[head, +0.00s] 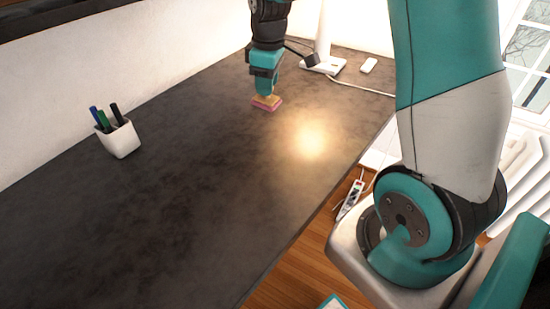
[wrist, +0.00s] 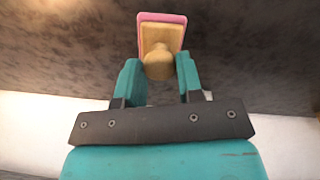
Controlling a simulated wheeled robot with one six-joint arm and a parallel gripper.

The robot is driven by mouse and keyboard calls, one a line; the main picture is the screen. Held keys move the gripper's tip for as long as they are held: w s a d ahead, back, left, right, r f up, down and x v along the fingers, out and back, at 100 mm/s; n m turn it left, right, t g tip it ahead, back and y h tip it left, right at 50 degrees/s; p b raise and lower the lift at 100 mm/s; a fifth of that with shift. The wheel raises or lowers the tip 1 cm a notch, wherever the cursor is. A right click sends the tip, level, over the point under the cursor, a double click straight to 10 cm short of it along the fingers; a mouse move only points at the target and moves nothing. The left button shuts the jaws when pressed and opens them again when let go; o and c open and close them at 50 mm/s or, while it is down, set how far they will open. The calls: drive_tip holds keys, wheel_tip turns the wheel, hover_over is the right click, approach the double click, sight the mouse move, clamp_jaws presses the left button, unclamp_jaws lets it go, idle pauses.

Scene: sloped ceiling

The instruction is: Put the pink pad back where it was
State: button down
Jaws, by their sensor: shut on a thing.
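The pink pad (head: 266,104) has a tan, wooden-looking handle on top. In the head view it is at or just above the dark desk surface, towards the desk's far end; I cannot tell whether it touches. My gripper (head: 266,89) points down over it. In the wrist view the pink pad (wrist: 161,17) shows as a pink rim around a tan block with a rounded knob. My gripper (wrist: 159,80) has its two teal fingers on either side of this knob, shut on it.
The dark desk (head: 190,210) is mostly bare. A white cup with pens (head: 120,139) stands at the left by the wall. A white stand (head: 323,64), a cable and a small white object (head: 369,65) are at the far end. A power strip (head: 351,196) lies beyond the right edge.

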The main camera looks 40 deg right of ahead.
sight(274, 103)
drive_tip(key=shift+s+d+r+g, duration=0.1)
drive_tip(key=shift+s+r+g, duration=0.4)
drive_tip(key=shift+s+r, duration=0.6)
drive_tip(key=shift+s+f+p, duration=0.15)
drive_tip(key=shift+f+p, duration=0.05)
drive_tip(key=shift+f, duration=4.75)
drive_tip(key=shift+s+f+p, duration=0.1)
drive_tip(key=shift+f+p, duration=0.05)
drive_tip(key=shift+f, duration=4.8)
drive_tip(key=c, duration=0.8)
unclamp_jaws()
